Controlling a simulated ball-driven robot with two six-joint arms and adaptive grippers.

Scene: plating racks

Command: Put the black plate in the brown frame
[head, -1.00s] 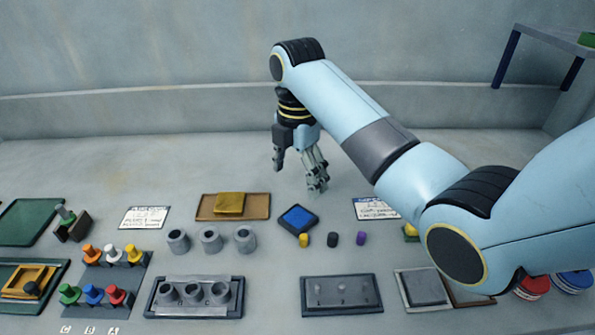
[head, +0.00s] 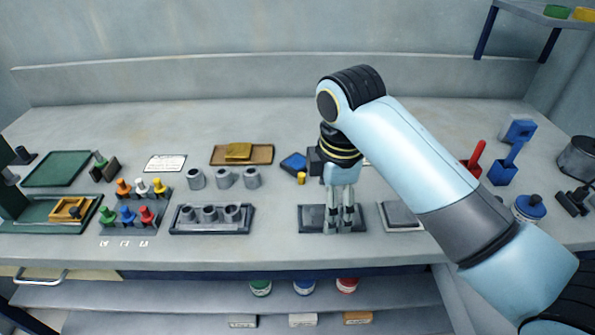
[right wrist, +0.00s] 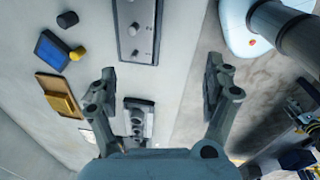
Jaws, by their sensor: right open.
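A brown frame (head: 268,161) lies at the back middle of the table with a gold plate (head: 238,151) on it; both also show in the right wrist view, the brown frame (right wrist: 43,80) at the left. No plainly black plate stands out. A dark grey plate (head: 398,212) lies at the right of the pegged block, partly behind my right arm. A blue plate (head: 293,161) lies in a black holder, partly hidden by my right wrist. My right gripper (head: 341,226) points down over the pegged block, open and empty in the right wrist view (right wrist: 162,72). My left gripper is out of view.
The dark grey pegged block (head: 312,218) is partly covered by my right fingers. A tray with grey cylinders (head: 211,229) and a rack of coloured pegs (head: 130,218) stand to its left. A red-handled tool (head: 476,155) stands at right. The table's front strip is clear.

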